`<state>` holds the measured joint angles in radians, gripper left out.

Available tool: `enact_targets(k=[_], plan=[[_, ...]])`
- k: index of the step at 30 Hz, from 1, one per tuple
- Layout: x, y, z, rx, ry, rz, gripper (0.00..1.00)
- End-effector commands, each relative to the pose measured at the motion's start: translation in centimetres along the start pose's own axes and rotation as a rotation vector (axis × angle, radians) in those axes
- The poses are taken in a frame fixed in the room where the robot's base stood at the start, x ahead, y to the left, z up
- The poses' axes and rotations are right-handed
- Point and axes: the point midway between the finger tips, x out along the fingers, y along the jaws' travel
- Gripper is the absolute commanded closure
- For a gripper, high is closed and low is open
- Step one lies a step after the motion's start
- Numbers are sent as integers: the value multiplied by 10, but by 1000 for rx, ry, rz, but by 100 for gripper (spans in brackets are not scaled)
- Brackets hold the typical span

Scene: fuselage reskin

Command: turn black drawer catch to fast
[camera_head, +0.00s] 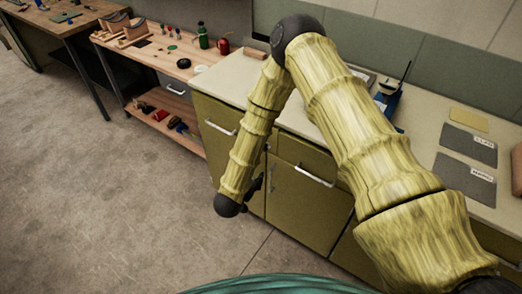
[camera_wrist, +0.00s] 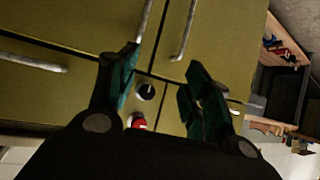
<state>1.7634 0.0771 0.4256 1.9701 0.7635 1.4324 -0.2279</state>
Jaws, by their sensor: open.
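The black drawer catch (camera_wrist: 146,91) is a small round knob on the green cabinet front in the wrist view, with a thin pale mark on it. Its setting is too small to read. My gripper (camera_wrist: 162,72) is open and empty. Its two dark teal fingers stand on either side of the catch in the picture, and I cannot tell how far off the cabinet front they are. In the head view my gripper (camera_head: 257,187) is a small dark shape in front of the cabinet, partly behind my arm. The catch cannot be made out there.
A red knob (camera_wrist: 138,121) sits close to the black catch. Pale bar handles (camera_wrist: 184,32) stick out from the cabinet fronts. The pale counter (camera_head: 225,84) bears grey mats (camera_head: 468,147) and a blue item (camera_head: 386,100). A wooden bench (camera_head: 160,62) stands left; the floor before the cabinets is open.

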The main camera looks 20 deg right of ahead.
Motion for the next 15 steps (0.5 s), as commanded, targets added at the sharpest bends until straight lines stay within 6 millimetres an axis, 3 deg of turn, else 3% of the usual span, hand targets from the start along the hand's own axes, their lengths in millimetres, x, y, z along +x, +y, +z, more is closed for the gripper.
enact_targets(k=[3, 6, 11, 15], plan=[[1, -21, -40, 79, 98, 121, 50], [-2, -29, -59, 115, 141, 195, 50], [-3, -32, -72, 135, 165, 247, 50], [8, -29, -75, 136, 166, 251, 50]])
